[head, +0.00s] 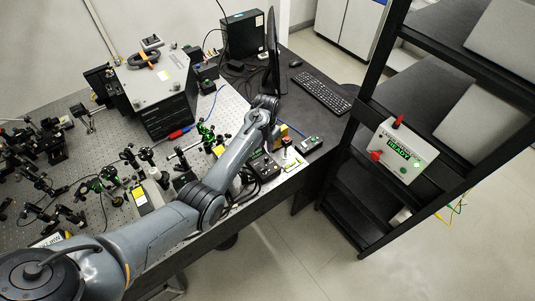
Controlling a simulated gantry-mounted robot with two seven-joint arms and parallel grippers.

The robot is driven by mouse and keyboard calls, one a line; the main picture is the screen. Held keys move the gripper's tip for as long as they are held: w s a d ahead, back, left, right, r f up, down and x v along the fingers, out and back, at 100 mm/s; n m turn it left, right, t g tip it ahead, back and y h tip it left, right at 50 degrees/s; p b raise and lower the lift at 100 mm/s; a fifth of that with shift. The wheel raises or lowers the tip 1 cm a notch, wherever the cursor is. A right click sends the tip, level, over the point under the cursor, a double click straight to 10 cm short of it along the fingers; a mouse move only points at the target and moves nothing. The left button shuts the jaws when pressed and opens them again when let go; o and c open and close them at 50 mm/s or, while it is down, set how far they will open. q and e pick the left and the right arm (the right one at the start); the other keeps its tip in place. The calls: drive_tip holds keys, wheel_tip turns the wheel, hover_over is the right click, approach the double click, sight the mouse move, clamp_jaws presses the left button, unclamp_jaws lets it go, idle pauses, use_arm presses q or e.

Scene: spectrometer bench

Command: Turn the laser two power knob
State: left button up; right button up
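My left arm comes in from the lower left and reaches over the bench's right edge. Its gripper (271,138) is small, dark and partly hidden by the wrist, above a group of small control boxes; I cannot tell whether its fingers are open or touching anything. A dark control box (263,167) lies just below it, partly covered by the arm. I cannot make out which one bears the laser two power knob. My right gripper is not in view.
The perforated optical table (225,117) carries many mounts and a large grey instrument (160,92). A monitor (273,50) and keyboard (321,92) stand behind. A black shelf rack (365,120) at right holds a white box with a green "READY" display (398,152). Open floor lies lower right.

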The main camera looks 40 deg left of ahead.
sight(266, 157)
use_arm(q)
wheel_tip(266, 157, down, 7)
drive_tip(key=shift+f+b, duration=0.15)
drive_tip(key=shift+b, duration=0.25)
clamp_jaws()
